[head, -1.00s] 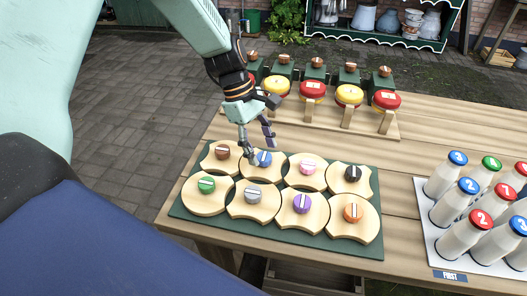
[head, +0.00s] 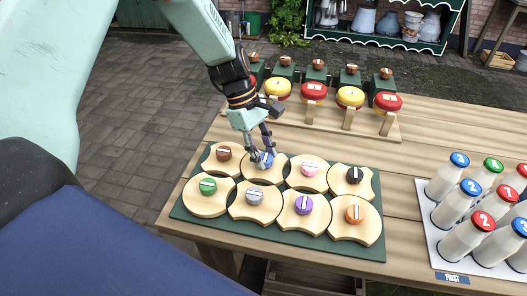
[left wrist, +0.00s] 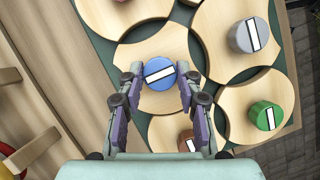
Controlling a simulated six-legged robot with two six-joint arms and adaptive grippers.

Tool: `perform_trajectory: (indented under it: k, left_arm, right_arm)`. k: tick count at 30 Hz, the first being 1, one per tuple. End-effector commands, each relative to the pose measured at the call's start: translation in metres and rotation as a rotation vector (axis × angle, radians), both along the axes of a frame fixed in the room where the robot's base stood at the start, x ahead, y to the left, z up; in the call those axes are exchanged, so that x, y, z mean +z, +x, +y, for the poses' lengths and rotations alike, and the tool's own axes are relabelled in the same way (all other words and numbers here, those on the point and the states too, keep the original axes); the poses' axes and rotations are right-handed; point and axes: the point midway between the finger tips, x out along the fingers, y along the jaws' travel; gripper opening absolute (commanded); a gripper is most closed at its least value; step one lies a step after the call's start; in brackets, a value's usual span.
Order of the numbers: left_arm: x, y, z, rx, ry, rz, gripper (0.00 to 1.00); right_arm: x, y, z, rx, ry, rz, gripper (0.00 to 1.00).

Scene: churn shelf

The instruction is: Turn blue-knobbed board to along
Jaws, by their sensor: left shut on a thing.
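The blue-knobbed board (head: 263,173) is a round pale wooden board with scooped sides, in the back row on a green base. Its blue knob (left wrist: 160,73) has a white bar, which runs slightly tilted across the left wrist view. My left gripper (head: 264,158) is on the knob from above, with one finger on each side of it. In the left wrist view the two fingers (left wrist: 160,84) are shut on the blue knob. The board's middle is hidden by the gripper in the head view. My right gripper is not in view.
Boards with brown (head: 223,154), pink (head: 309,168), grey (head: 253,195) and other coloured knobs sit close around it on the green base (head: 285,238). Red and yellow round pieces (head: 314,91) stand behind. White bottles (head: 446,180) stand on a tray at the right.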

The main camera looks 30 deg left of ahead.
Motion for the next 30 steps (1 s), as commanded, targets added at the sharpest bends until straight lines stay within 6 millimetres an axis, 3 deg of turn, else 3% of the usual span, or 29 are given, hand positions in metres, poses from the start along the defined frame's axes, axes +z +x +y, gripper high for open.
perform_trajectory:
  k: [3, 14, 30]
  left_arm:
    - [0.000, 0.000, 0.000, 0.001, -0.001, 0.001, 0.04]
    - [0.002, 0.000, -0.001, -0.074, -0.001, 0.003, 0.03]
    - [0.002, 0.003, -0.002, -0.540, -0.001, 0.004, 0.03]
  right_arm:
    - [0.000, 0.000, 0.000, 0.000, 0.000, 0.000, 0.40]
    - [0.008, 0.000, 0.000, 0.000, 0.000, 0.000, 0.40]
    - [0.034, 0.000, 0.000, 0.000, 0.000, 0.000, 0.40]
